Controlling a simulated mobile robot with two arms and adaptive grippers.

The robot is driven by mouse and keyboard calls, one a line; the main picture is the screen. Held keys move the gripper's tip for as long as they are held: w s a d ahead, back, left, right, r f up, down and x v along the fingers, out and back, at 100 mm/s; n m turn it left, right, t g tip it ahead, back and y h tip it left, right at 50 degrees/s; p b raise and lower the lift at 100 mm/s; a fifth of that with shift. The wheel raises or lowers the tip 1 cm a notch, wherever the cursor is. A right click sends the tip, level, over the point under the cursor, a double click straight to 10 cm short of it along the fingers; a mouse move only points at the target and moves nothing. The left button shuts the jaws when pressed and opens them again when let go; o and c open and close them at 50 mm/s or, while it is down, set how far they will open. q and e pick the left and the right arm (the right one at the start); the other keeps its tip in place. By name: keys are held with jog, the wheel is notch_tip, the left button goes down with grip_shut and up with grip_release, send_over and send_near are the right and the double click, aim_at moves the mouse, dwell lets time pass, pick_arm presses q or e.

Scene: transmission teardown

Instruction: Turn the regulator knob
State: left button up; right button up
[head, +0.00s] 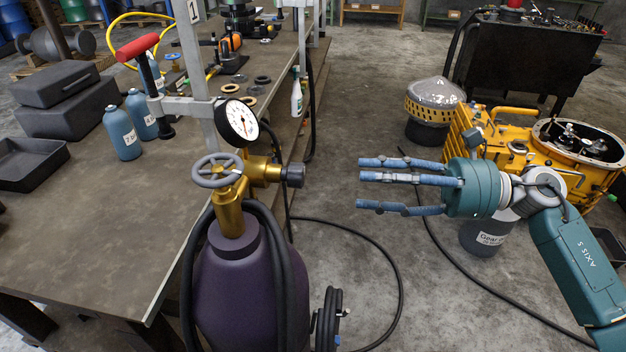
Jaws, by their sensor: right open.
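The regulator is a brass valve body (229,208) on top of a purple gas cylinder (252,285), in front of the workbench. A grey round handwheel knob (217,171) sits on its top. A dark side knob (291,176) points right from the brass side fitting. A white-faced gauge (237,122) stands above the fitting. My right gripper (362,184) is to the right of the regulator, apart from it. Its blue fingers point left toward the side knob, spread open and empty. My left gripper is not in view.
The workbench (100,215) on the left carries blue bottles (122,133), dark cases (68,118) and a tray (30,163). Black hoses (385,245) run down the cylinder and across the floor. A yellow transmission housing (500,140) stands behind my right arm. Open floor lies between cylinder and gripper.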

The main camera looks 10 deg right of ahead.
jog(key=p, duration=0.4)
send_near(293, 175)
jog(key=w+a+f, duration=0.1)
jog(key=w+a, duration=0.2)
jog(key=a, duration=0.2)
jog(key=shift+w+a+f, duration=0.1)
jog(key=shift+w+a, duration=0.05)
jog(key=shift+a, duration=0.25)
jog(key=shift+w+a+f, duration=0.1)
jog(key=shift+w+a, duration=0.05)
jog(key=shift+a, duration=0.25)
jog(key=c, duration=0.5)
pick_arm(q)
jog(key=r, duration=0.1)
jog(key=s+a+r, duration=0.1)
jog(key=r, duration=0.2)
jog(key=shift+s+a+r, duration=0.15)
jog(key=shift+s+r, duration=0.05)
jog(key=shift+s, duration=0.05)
pick_arm(e)
jog(key=c, duration=0.6)
